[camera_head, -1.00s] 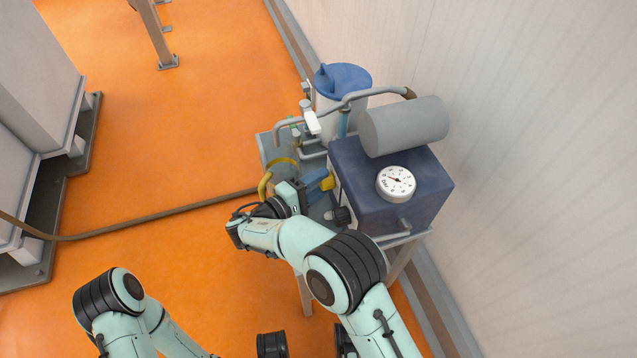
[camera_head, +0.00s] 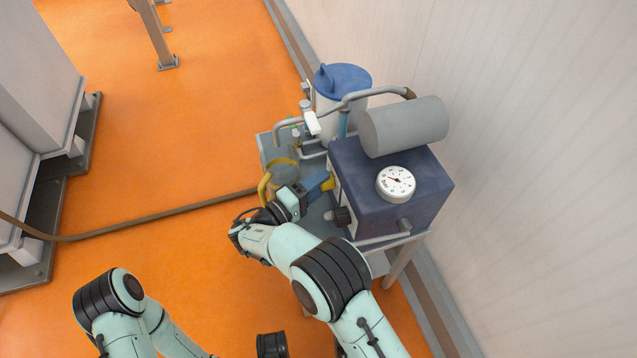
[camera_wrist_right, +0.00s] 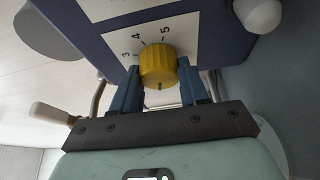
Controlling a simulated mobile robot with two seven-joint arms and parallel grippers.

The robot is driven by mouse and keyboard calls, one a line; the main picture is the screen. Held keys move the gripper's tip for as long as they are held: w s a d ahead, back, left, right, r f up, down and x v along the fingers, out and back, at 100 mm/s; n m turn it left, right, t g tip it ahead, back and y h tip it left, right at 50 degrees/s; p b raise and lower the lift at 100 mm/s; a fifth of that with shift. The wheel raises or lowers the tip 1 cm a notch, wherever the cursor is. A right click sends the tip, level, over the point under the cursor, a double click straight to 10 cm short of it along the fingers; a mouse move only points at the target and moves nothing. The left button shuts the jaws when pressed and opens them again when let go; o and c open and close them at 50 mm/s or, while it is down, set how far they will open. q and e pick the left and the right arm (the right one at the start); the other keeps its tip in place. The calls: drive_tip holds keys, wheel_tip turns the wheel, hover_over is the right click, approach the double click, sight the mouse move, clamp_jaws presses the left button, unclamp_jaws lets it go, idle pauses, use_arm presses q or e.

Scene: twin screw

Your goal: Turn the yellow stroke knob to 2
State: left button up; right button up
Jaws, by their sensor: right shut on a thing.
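The yellow stroke knob (camera_wrist_right: 158,66) sits on a white scale plate (camera_wrist_right: 188,36) on the blue box. The numbers 3, 4 and 5 show on the plate around the knob; no 2 is visible. My right gripper (camera_wrist_right: 160,82) is shut on the knob, with one blue finger on each side. A small dark mark shows on the knob's edge toward my gripper. In the head view the knob (camera_head: 328,184) is a small yellow patch at the tips of my right gripper (camera_head: 322,185), mostly hidden. My left arm shows at the lower left, but its gripper is not in view.
A white container with a blue lid (camera_head: 343,78) stands behind.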

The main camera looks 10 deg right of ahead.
drive_tip(key=o, duration=1.1)
drive_tip(key=shift+c, duration=0.2)
use_arm(q)
drive_tip(key=shift+t, duration=0.9)
drive_tip(key=w, duration=0.1)
drive_tip(key=w+r+p, duration=0.1)
drive_tip(key=w, duration=0.1)
drive_tip(key=w+r+p, duration=0.1)
drive_tip(key=shift+w+d+r, duration=0.25)
drive_tip(key=shift+w, duration=0.15)
use_arm(e)
drive_tip(key=v, duration=1.3)
drive_tip(key=shift+a, duration=0.25)
drive_tip(key=shift+s, duration=0.1)
